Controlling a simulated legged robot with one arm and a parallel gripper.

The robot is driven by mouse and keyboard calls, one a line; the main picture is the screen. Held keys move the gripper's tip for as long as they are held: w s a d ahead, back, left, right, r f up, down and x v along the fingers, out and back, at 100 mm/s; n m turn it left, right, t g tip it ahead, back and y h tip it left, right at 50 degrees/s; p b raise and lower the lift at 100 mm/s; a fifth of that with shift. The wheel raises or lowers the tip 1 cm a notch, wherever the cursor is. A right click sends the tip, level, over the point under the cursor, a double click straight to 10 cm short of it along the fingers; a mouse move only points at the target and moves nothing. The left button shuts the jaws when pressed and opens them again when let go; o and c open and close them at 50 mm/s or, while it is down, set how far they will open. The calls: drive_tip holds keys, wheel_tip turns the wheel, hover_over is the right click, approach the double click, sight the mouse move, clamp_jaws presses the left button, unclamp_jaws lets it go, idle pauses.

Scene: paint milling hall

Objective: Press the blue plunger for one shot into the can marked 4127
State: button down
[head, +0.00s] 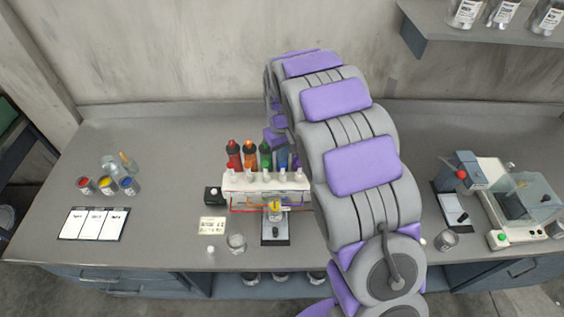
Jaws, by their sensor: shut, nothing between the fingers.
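The dispenser (240,183) is a white rack on the bench with red, orange, green and blue bottles along its back. The blue bottle (283,158) is at its right, partly covered by my arm; I cannot make out its plunger. A small can with yellow in it (275,211) stands under the rack on a dark-topped stand (275,232). I cannot read 4127 on any can. My gripper (277,140) is small and partly hidden by my arm, behind the bottles near the blue one. It is shut and empty; I cannot tell whether it touches anything.
A clear, empty-looking can (236,242) and a small label card (212,226) are in front of the rack. Paint cups (105,186) and sheets (93,223) lie at left. A balance (512,213) and a red-knobbed device (461,178) stand at right. My arm hides the bench's middle right.

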drive_tip(key=shift+f, duration=0.15)
drive_tip(key=shift+f+b, duration=0.3)
drive_tip(key=shift+f, duration=1.35)
drive_tip(key=shift+r, duration=0.2)
drive_tip(key=shift+r+p, duration=0.5)
drive_tip(key=shift+r, duration=1.1)
drive_tip(key=shift+r+p, duration=0.55)
drive_tip(key=shift+r, duration=1.95)
